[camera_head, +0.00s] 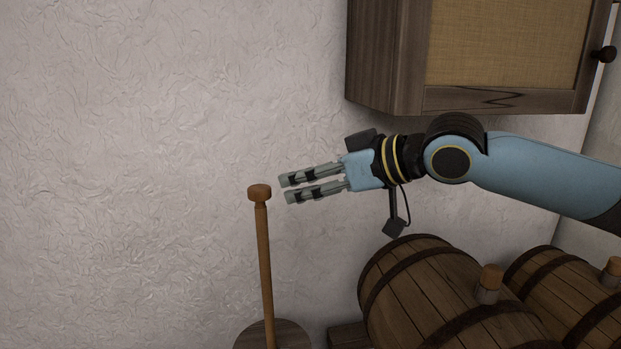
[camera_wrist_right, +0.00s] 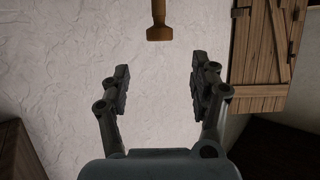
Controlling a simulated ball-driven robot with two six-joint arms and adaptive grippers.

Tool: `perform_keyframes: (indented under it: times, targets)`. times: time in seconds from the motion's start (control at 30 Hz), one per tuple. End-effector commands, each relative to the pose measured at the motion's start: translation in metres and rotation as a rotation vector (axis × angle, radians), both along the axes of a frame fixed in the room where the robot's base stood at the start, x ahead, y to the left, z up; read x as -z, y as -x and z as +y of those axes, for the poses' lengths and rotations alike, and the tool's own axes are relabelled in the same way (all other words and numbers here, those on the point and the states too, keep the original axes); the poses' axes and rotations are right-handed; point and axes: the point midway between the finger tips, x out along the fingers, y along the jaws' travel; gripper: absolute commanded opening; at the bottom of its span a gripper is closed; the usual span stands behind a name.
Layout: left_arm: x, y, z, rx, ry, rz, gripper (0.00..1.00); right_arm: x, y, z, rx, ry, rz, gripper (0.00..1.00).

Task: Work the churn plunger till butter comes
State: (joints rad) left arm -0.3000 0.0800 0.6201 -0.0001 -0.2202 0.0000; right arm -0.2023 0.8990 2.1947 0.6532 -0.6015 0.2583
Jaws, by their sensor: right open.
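The churn plunger (camera_head: 264,265) is a brown wooden rod with a wider knob on top, standing nearly upright. Its lower end meets a round wooden churn lid (camera_head: 292,334) at the bottom edge; the rest of the churn is out of frame. My right gripper (camera_head: 284,188) is open and empty, a little to the right of the knob, its fingers pointing left. In the right wrist view, the plunger knob (camera_wrist_right: 159,33) shows at the top, ahead of the open fingers (camera_wrist_right: 157,78) and apart from them. My left gripper is not in view.
Wooden barrels (camera_head: 440,285) with dark hoops and bungs lie at the lower right, below my right arm. A wooden wall cabinet (camera_head: 385,60) hangs above it. A rough pale wall (camera_head: 130,150) stands behind. The space left of the plunger looks clear.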

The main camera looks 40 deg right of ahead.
Motion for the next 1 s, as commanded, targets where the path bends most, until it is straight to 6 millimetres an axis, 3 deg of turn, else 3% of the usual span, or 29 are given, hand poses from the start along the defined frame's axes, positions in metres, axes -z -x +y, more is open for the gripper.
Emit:
perform_keyframes:
  times: [0.17,0.27,0.4,0.6,0.77,1.0]
  targets:
    - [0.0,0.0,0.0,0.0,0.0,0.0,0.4,-0.006,-0.003,0.001,0.002,-0.019,-0.027,0.63]
    - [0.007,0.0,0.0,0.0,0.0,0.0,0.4,-0.018,-0.011,0.0,0.01,-0.064,-0.148,0.63]
    - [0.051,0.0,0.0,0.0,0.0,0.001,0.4,0.012,-0.011,0.0,0.0,-0.122,-0.342,0.63]
    - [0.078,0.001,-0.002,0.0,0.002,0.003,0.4,0.05,-0.004,0.001,0.0,-0.129,-0.374,0.63]
    - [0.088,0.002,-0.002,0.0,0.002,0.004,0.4,0.052,-0.01,0.002,0.005,-0.131,-0.374,0.63]
    - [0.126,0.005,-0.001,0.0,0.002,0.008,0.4,0.054,-0.035,0.011,0.006,-0.135,-0.374,0.63]
